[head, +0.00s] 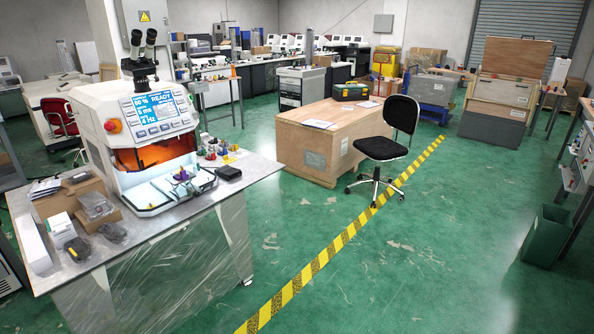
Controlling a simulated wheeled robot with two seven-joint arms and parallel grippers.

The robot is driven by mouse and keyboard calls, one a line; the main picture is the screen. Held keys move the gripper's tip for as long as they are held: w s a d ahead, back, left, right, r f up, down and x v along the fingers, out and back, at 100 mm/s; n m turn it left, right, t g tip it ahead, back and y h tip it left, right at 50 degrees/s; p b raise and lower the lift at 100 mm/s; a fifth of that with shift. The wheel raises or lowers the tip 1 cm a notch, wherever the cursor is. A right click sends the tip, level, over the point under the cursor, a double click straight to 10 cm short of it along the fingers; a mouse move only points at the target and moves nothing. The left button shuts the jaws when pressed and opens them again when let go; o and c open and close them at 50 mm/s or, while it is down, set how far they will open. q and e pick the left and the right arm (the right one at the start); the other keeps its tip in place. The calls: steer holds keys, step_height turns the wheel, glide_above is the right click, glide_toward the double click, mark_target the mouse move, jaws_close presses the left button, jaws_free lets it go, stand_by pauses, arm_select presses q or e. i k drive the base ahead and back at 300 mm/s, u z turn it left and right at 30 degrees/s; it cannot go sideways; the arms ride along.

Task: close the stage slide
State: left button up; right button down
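A white benchtop machine (140,118) with a microscope on top and a lit screen reading READY stands on a metal table at the left. Its front opening glows orange inside. The stage slide (150,194), a pale flat tray, sticks out of the opening toward the front. A small purple and dark part (182,175) sits on it. Neither of my grippers is in the picture.
Cardboard boxes (92,202) and wrapped parts crowd the table's (165,233) left side. Small colored parts and a black case (228,173) lie right of the machine. A black chair (385,148) and wooden crate (325,138) stand beyond. Green floor at center right is clear.

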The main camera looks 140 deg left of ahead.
mark_target(179, 194)
steer(key=u, duration=5.35)
